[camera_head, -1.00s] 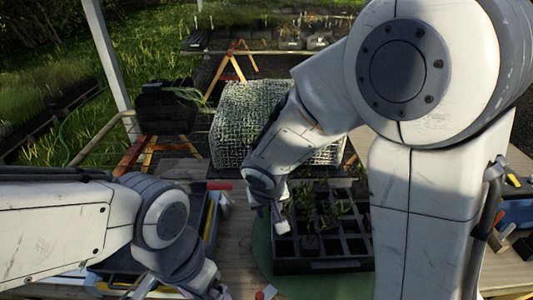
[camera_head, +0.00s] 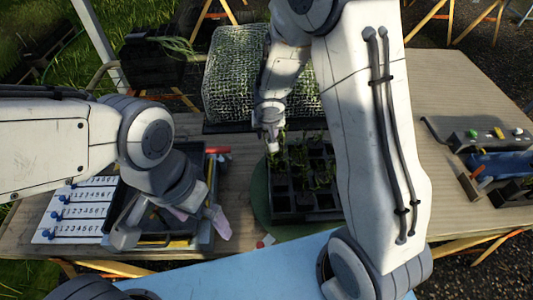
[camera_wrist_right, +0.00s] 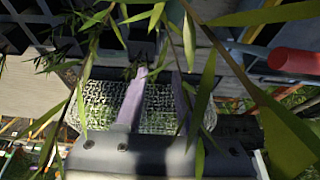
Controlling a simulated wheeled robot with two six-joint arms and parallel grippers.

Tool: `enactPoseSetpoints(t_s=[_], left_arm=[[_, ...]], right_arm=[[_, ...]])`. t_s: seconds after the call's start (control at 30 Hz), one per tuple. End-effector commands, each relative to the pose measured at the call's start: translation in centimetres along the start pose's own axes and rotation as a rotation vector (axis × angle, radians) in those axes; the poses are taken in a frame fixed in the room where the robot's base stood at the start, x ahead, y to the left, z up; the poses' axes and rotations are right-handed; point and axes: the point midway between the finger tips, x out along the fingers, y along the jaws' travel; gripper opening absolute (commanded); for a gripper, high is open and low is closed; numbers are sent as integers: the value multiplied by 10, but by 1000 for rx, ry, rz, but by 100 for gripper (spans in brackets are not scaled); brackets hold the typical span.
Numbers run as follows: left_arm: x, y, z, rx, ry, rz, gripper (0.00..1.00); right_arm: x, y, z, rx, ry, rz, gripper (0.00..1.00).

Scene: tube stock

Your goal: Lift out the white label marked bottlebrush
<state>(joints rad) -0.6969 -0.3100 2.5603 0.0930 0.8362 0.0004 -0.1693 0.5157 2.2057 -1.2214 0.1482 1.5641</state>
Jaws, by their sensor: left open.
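A black cell tray (camera_head: 306,216) with green seedlings stands on a round green mat (camera_head: 262,208) on the bench. My right gripper (camera_head: 272,143) points down at the tray's back left corner. In the right wrist view its two fingers (camera_wrist_right: 158,72) stand apart with no object visible between the tips, and long leaves hang in front. I cannot make out a white label marked bottlebrush in either view; leaves and my arm cover parts of the tray. My left gripper (camera_head: 172,230) is open over a dark bin (camera_head: 203,240) left of the tray.
A white numbered board with blue pegs (camera_head: 75,210) lies at the left. A mesh cover (camera_head: 235,75) stands behind the tray. A red-handled tool (camera_head: 217,150) lies near the bin. A blue item (camera_head: 500,165) sits at the right.

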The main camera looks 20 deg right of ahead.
Motion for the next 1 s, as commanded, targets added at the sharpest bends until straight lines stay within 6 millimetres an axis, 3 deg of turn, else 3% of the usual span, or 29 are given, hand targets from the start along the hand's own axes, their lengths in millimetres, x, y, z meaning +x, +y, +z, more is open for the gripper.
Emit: enactPoseSetpoints(t_s=[0.23,0.57,0.7,1.0], left_arm=[[17,-1,1,1,0,0,100],[18,-1,1,1,0,0,100],[18,-1,1,1,0,0,100],[18,-1,1,1,0,0,100]], right_arm=[[39,-1,3,-3,-2,1,38],[45,-2,1,-2,0,0,38],[45,-2,1,-3,0,0,0],[44,-2,1,-3,-1,0,0]])
